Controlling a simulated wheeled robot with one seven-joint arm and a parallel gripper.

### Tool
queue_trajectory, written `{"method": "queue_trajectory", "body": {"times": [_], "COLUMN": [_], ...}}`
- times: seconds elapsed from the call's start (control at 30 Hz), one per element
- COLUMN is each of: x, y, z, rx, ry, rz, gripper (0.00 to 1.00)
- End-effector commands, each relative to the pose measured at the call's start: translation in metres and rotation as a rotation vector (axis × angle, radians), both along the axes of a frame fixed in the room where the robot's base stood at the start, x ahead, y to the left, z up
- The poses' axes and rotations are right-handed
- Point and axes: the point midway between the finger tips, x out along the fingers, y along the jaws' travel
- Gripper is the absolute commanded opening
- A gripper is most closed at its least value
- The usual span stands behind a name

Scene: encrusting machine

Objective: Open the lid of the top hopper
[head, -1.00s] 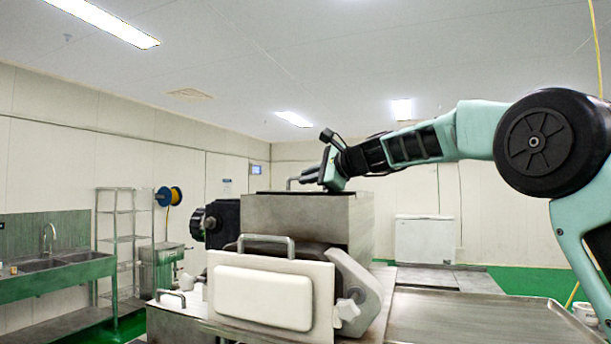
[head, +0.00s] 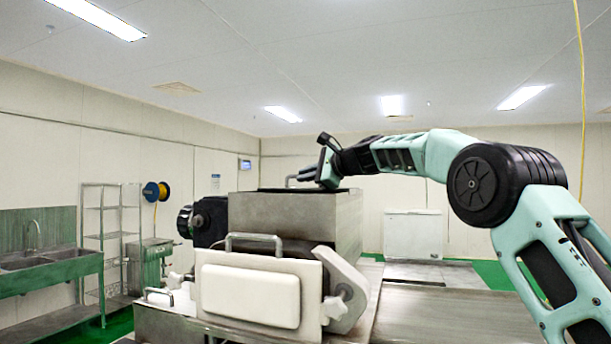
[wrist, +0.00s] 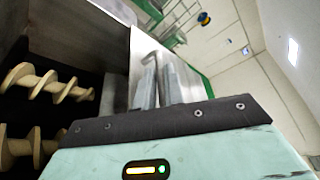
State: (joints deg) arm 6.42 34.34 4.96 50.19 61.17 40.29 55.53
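The top hopper (head: 295,222) is a grey metal box on top of the machine. Its lid handle (head: 290,179), a bent metal bar, stands above the rim. My gripper (head: 308,176) is at the handle, over the hopper's top. In the wrist view, the handle (wrist: 151,56) runs between the two grey fingers (wrist: 160,85), which look closed around it. A pale lid panel (wrist: 187,88) lies beneath the fingers. Beside it the hopper is uncovered, and beige screw augers (wrist: 45,82) show in its dark inside. In the head view, the lid itself is hard to make out.
A white front block (head: 250,295) with a metal handle sits below the hopper. A flat metal surface (head: 440,315) extends to the right. A sink (head: 50,262), a wire shelf (head: 100,225) and a white chest (head: 413,236) stand farther back.

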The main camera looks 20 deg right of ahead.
Motion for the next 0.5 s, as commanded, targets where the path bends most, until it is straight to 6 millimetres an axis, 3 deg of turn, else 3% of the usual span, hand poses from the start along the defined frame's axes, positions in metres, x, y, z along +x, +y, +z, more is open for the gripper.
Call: {"method": "queue_trajectory", "body": {"times": [0.03, 0.37, 0.5], "x": [0.002, 0.0, -0.009], "y": [-0.006, -0.003, -0.01], "z": [-0.01, -0.005, -0.004], "rx": [-0.007, -0.003, -0.003], "ry": [0.015, 0.007, 0.004], "rz": [-0.008, -0.004, -0.006], "gripper": [0.2, 0.2, 0.2]}}
